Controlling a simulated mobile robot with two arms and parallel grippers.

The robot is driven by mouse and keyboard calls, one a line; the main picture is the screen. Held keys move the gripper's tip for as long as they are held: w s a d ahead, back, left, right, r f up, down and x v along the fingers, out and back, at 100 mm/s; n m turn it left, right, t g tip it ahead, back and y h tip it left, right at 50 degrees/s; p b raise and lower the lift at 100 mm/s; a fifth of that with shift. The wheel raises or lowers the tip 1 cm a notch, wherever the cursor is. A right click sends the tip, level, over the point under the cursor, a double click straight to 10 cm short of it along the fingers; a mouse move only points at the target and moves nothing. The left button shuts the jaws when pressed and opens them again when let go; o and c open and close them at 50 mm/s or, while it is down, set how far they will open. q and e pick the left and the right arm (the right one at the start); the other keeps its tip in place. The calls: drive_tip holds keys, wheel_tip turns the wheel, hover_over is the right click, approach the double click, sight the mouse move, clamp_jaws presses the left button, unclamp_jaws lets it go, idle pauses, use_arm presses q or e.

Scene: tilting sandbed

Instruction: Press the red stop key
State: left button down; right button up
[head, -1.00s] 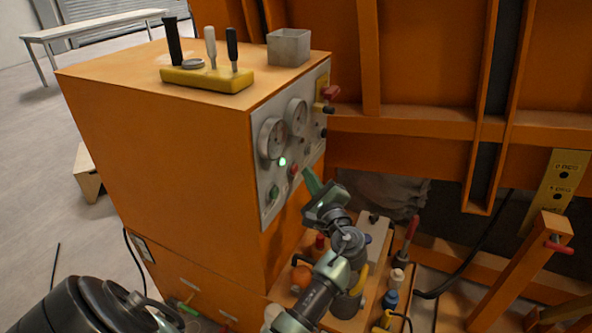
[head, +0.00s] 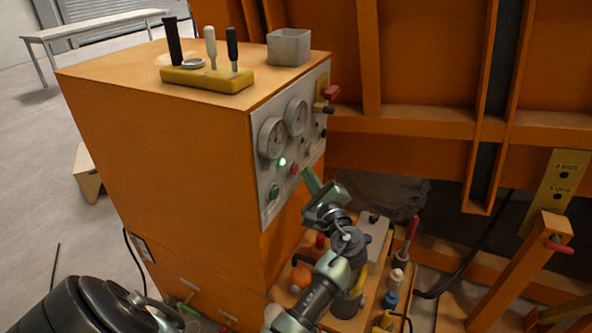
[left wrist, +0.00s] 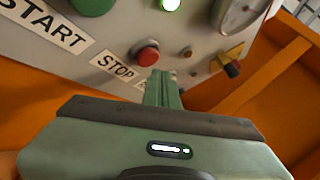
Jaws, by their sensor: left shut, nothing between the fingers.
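The red stop key (head: 294,169) is a round red button on the grey control panel (head: 268,205) of the orange cabinet. In the left wrist view the red key (left wrist: 147,55) sits above the STOP label (left wrist: 113,65). My left gripper (head: 309,178) is shut and empty, its green fingertips just right of and below the key. In the left wrist view the fingertips (left wrist: 162,78) point at the panel close below the key; I cannot tell whether they touch the panel. My right gripper is not in view.
A green start key (head: 274,191) and a lit green lamp (head: 282,162) are beside the red key. Gauges (head: 272,138) and a red-handled lever (head: 330,93) are higher on the panel. A tray of bottles and tools (head: 378,300) lies below my left arm.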

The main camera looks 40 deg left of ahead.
use_arm(q)
drive_tip(key=shift+a, duration=0.15)
drive_tip(key=shift+s+a, duration=0.1)
drive_tip(key=shift+a, duration=0.2)
drive_tip(key=shift+s+a+p, duration=0.15)
drive_tip(key=shift+a+p, duration=0.2)
drive_tip(key=shift+a, duration=0.1)
idle(1.0)
drive_tip(key=shift+w+d, duration=0.2)
drive_tip(key=shift+d, duration=0.65)
drive_tip(key=shift+d, duration=0.15)
drive_tip(key=d, duration=0.2)
drive_tip(key=w+d+b, duration=0.1)
drive_tip(key=d, duration=0.1)
drive_tip(key=shift+w+d+b, duration=0.1)
drive_tip(key=shift+d+b, duration=0.2)
drive_tip(key=shift+d, duration=0.05)
idle(0.5)
